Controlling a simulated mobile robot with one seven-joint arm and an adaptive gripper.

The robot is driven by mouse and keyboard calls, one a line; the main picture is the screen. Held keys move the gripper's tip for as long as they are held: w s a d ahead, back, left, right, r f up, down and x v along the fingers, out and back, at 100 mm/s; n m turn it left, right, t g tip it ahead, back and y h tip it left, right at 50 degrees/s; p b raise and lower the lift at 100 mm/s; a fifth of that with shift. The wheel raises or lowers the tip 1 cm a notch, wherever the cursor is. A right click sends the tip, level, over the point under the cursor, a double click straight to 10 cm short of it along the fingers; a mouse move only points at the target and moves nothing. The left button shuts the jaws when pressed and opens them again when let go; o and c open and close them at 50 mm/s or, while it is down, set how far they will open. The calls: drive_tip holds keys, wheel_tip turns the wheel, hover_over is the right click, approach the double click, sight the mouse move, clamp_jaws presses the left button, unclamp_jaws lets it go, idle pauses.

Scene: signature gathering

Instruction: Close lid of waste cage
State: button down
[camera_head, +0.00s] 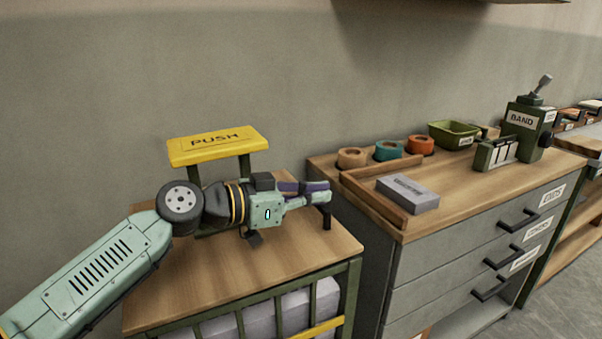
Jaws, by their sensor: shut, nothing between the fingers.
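The waste cage (349,302) is at the bottom centre, with green bars and pale grey contents behind them. A flat wooden top (196,289), seemingly its lid, lies over the cage and looks level; whether it is fully seated cannot be seen. A yellow plate marked PUSH (218,146) stands on green posts at the back of the top. My gripper (325,193) is shut and empty, reaching right above the top's right back part. A small black part (326,218) shows just below the fingertips; I cannot tell whether they touch it. My arm hides part of the top.
A grey drawer cabinet (440,270) with a wooden top stands close on the right. It holds tape rolls (388,150), a grey box (407,194), a green bin (454,134) and a green banding device (522,131). A wall is behind; free floor shows at lower right.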

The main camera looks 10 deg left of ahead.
drive_tip(key=shift+w+d+f+b, duration=0.1)
drive_tip(key=shift+d+f+b, duration=0.15)
drive_tip(key=shift+f, duration=0.65)
drive_tip(key=shift+w+d+f+b, duration=0.1)
drive_tip(key=shift+d+f, duration=0.1)
drive_tip(key=shift+f, duration=0.7)
